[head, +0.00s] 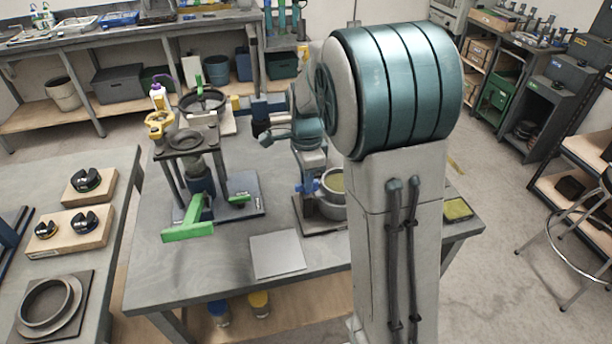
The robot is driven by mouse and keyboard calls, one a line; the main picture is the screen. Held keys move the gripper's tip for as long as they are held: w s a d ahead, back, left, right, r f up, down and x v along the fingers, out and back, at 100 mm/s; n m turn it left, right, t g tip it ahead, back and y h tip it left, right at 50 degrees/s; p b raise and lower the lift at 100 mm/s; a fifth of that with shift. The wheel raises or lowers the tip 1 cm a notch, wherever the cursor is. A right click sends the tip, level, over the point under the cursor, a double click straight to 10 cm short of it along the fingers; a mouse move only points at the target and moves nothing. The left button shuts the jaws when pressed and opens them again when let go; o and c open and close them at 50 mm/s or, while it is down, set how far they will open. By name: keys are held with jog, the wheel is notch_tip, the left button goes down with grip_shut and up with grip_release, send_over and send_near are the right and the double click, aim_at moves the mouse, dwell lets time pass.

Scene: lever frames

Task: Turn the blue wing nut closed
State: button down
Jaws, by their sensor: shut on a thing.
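The blue wing nut (311,187) is on a small upright stand (310,212) with a flat base, near the middle of the grey table (215,285). Only a little of the blue shows. My gripper (309,179) comes down from above, below my teal wrist, and is shut on the wing nut. The fingertips are small and partly hidden, so the angle of the wings is hard to tell. My large upper arm fills the right centre and hides the table behind it.
A grey pot (333,207) stands close to the right of the stand. To the left is a press-like frame (187,160) with a green handle (188,232). A flat grey plate (277,255) lies in front. A side bench (70,240) holds wooden blocks with black knobs.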

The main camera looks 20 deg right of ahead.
jog(key=shift+r+m, duration=0.1)
jog(key=shift+m, duration=0.4)
jog(key=c, duration=1.5)
grip_release()
notch_tip(320, 180, up, 14)
jog(key=shift+f, duration=0.1)
jog(key=s+f+n+t, duration=0.1)
jog(key=s+f+n, duration=0.1)
jog(key=s+n, duration=0.4)
jog(key=s+f+n+t, duration=0.1)
jog(key=s+f+n, duration=0.2)
jog(key=s+n, duration=0.3)
jog(key=s+f+n+t, duration=0.1)
jog(key=s+f+n, duration=0.1)
jog(key=s+n, duration=0.4)
jog(key=shift+s+a+f, duration=0.15)
jog(key=shift+s, duration=1.5)
